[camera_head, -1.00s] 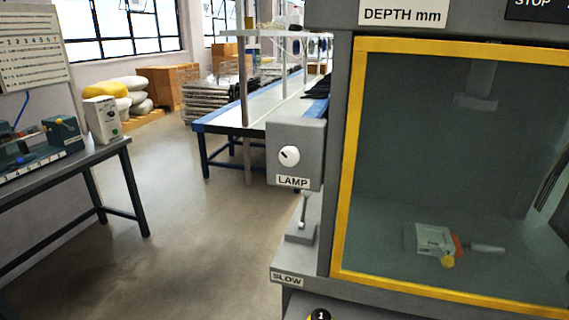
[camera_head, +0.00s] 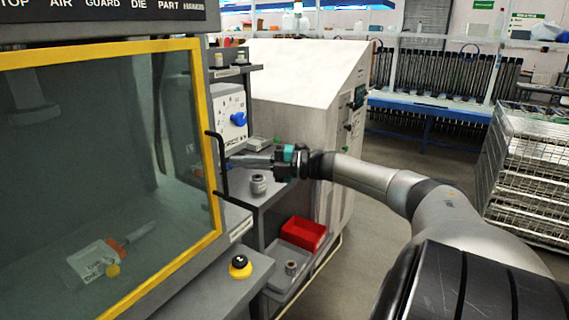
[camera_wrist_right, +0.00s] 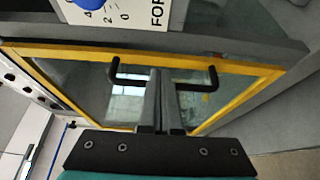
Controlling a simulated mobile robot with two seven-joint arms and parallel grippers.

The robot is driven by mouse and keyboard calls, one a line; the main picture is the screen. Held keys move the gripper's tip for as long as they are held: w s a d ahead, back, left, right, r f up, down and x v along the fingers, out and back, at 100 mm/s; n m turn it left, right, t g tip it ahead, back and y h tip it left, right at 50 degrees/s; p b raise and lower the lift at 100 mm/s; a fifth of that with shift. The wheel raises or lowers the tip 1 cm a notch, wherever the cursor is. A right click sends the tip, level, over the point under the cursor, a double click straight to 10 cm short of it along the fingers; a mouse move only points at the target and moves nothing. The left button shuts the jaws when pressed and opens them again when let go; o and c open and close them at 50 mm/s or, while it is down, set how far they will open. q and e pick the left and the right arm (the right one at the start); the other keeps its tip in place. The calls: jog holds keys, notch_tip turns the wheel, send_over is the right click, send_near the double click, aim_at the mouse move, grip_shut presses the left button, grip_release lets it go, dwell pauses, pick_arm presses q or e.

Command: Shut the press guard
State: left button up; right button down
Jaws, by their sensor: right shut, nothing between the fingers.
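The press guard is a clear panel in a yellow frame (camera_head: 211,160), filling the left of the head view. It lies close to the press front; I cannot tell whether a gap remains. Its black bar handle (camera_head: 222,183) is on the right edge of the frame. My right gripper (camera_head: 232,160) is shut and empty, its tips at the handle. In the right wrist view the shut fingers (camera_wrist_right: 161,74) overlap the middle of the handle (camera_wrist_right: 197,86); contact is unclear. The yellow frame (camera_wrist_right: 75,51) shows behind. My left gripper is not in view.
Behind the guard, a pale block with an orange part (camera_head: 95,259) lies on the press bed. A black-and-yellow button (camera_head: 240,266) sits on the ledge below. A grey shelf unit with a blue knob (camera_head: 238,119) and a red bin (camera_head: 303,233) stand right of the press.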

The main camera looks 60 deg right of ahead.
jog(key=p+v, duration=0.4)
jog(key=v, duration=0.6)
jog(key=shift+s, duration=0.35)
jog(key=shift+a, duration=0.1)
